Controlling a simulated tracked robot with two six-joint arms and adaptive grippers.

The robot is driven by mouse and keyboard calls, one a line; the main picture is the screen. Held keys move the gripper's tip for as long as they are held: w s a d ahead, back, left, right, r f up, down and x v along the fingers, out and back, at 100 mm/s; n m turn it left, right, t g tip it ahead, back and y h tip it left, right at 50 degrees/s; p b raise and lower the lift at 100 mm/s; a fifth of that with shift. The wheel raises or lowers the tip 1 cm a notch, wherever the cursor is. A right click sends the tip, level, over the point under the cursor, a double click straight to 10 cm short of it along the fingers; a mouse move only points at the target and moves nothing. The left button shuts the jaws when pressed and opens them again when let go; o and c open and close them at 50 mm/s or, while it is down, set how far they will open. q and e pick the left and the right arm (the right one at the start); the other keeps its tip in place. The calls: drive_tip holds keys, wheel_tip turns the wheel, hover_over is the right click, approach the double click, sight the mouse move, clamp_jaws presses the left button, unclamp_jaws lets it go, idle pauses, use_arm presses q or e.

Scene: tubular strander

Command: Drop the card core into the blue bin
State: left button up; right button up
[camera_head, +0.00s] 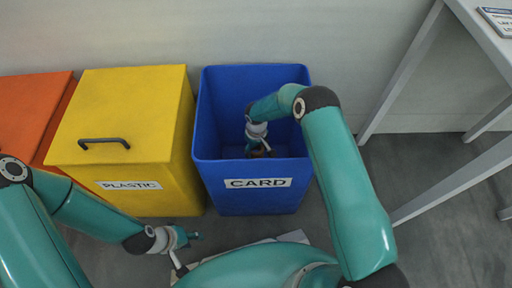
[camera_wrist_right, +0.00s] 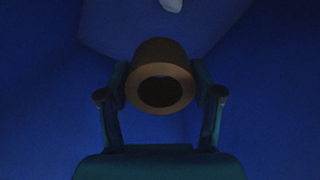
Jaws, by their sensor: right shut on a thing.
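The blue bin (camera_head: 252,200) with the CARD label stands open against the wall in the head view. My right arm reaches over its rim, and my right gripper (camera_head: 260,150) is down inside the opening. In the right wrist view the right gripper (camera_wrist_right: 160,98) is shut on the card core (camera_wrist_right: 160,62), a brown hollow tube held between both fingers. Blue bin walls surround it there. In the head view the core is a small brown patch, mostly hidden. My left gripper (camera_head: 187,248) is low at the front, left of the blue bin, and its fingers look apart and empty.
A yellow PLASTIC bin (camera_head: 120,115) with a closed lid and black handle stands left of the blue bin. An orange bin (camera_head: 30,110) is further left. A white table frame (camera_head: 410,65) stands at right. A pale scrap (camera_wrist_right: 171,5) lies inside the blue bin.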

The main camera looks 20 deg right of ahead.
drive_tip(key=shift+f, duration=0.35)
drive_tip(key=o, duration=1.2)
wheel_tip(320, 180, up, 12)
drive_tip(key=shift+r, duration=0.1)
